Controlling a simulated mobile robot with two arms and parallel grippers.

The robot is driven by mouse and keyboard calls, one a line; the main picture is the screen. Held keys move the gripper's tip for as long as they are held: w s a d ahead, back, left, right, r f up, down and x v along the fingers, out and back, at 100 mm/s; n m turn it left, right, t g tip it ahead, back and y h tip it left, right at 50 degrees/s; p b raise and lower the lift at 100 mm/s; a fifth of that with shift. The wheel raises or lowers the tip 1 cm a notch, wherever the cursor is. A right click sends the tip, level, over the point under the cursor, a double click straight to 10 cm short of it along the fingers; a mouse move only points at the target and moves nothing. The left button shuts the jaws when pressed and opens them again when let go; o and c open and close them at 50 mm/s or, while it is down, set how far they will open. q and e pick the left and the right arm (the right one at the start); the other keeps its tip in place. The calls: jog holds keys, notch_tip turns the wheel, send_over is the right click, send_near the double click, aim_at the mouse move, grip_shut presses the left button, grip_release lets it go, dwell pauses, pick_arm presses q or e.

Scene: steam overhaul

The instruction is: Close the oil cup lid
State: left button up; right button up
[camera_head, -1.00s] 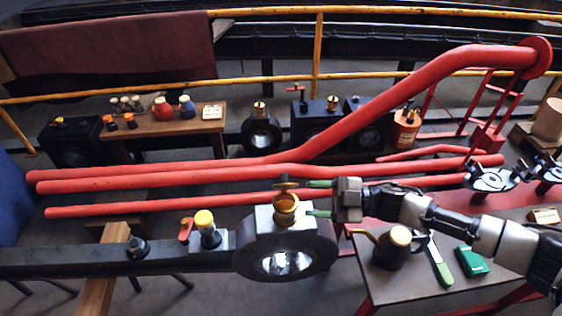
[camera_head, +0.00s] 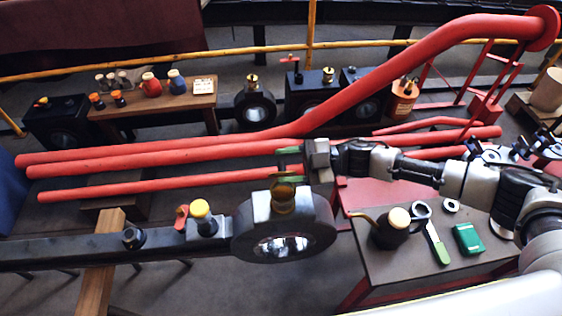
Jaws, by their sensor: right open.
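The brass oil cup (camera_head: 283,200) stands on top of the black big-end block with a round bright bore, in the middle of the view. My right gripper (camera_head: 289,165) comes in from the right, just above the cup. Its two green-tipped fingers are spread apart, one farther back and one nearer, over the cup's mouth. The nearer finger covers the top of the cup. The lid is not clearly visible behind the fingers, so I cannot tell its angle or whether a finger touches it. My left gripper is not in view.
Red rods (camera_head: 150,162) lie behind the cup. A yellow-topped cup (camera_head: 201,209) and a red-handled part (camera_head: 182,217) stand on the black bar to the left. A table (camera_head: 385,282) at right holds an oil can (camera_head: 390,232), a green-handled tool (camera_head: 437,244) and a green box (camera_head: 467,239).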

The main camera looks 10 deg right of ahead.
jog(key=shift+a, duration=0.6)
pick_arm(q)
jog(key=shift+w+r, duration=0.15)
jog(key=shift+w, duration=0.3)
pick_arm(e)
jog(key=c, duration=0.8)
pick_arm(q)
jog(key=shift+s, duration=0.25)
pick_arm(e)
jog(key=shift+o, duration=0.2)
jog(key=shift+s+n, duration=0.3)
jog(key=shift+n, duration=0.3)
jog(key=shift+s+f+n+b, duration=0.25)
jog(key=shift+s+n+b, duration=0.2)
jog(key=shift+n, duration=0.65)
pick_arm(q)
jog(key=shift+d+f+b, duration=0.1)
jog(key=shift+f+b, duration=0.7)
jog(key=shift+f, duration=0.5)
pick_arm(e)
jog(key=shift+s+f+n, duration=0.2)
jog(key=shift+s+n, duration=0.05)
jog(key=shift+n, duration=0.55)
jog(key=shift+s+f+n, duration=0.15)
jog(key=shift+s+n, duration=0.1)
jog(key=shift+n, duration=0.55)
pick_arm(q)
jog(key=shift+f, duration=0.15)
pick_arm(e)
jog(key=shift+n, duration=0.3)
